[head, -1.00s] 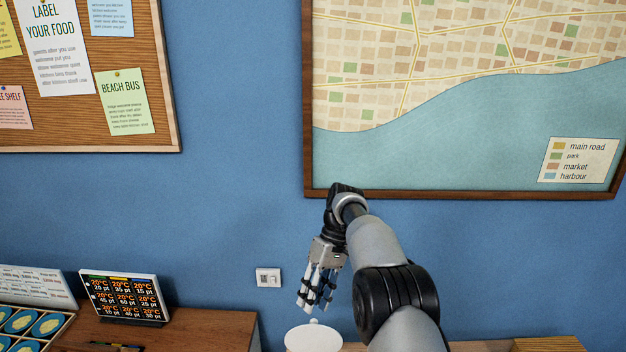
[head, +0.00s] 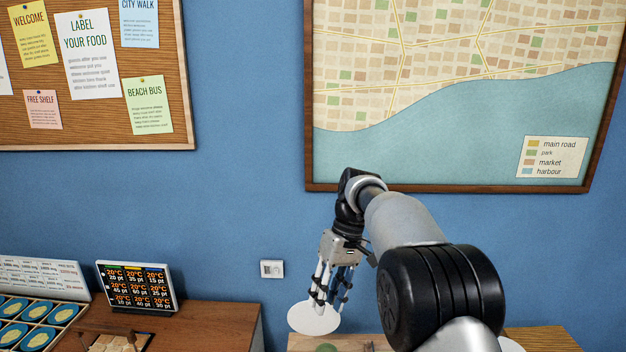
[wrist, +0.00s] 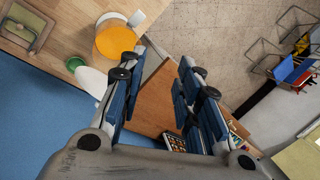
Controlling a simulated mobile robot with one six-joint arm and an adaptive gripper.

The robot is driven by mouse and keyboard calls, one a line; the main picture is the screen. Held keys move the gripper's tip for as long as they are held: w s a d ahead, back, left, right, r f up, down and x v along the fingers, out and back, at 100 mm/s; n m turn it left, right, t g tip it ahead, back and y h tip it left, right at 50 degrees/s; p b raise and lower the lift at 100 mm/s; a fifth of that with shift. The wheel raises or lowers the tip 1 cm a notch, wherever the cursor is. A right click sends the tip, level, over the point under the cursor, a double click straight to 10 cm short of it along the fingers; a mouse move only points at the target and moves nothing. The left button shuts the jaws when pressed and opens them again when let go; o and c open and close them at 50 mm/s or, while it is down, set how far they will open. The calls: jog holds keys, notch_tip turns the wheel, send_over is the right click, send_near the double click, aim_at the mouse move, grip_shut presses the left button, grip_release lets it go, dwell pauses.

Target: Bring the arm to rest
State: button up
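My gripper (head: 326,301) hangs from my bent arm in the head view, fingers pointing down, in front of the blue wall. In the wrist view my gripper (wrist: 155,82) shows two blue-padded fingers with a clear gap between them. Nothing is held in the gap; a brown wooden surface shows far behind it. In the head view the fingertips overlap a white round disc (head: 312,320); I cannot tell whether they are apart from it in depth.
In the wrist view an orange-topped round thing (wrist: 115,40) and a green bowl (wrist: 73,63) stand on another wooden top. Tiled floor (wrist: 215,30) lies open.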

jog(key=s+d+r+m+t+b, duration=0.1)
jog(key=s+d+b, duration=0.15)
jog(key=s, duration=0.25)
jog(key=s+d+m+t+h+b, duration=0.1)
jog(key=s+d+b, duration=0.15)
jog(key=s, duration=0.35)
jog(key=s+d+r+m+t+b, duration=0.1)
jog(key=s+t+b, duration=0.15)
jog(key=s, duration=0.25)
jog(key=s+d+f+m+t+h+b, duration=0.1)
jog(key=s+d+f+b, duration=0.1)
jog(key=s+f, duration=0.4)
jog(key=s+d+f+m+t+b, duration=0.1)
jog(key=s+f+b, duration=0.4)
jog(key=s, duration=0.7)
notch_tip(320, 180, down, 2)
jog(key=shift+d+f+m+h, duration=0.1)
jog(key=shift+d+m+h, duration=0.35)
jog(key=shift+d, duration=0.5)
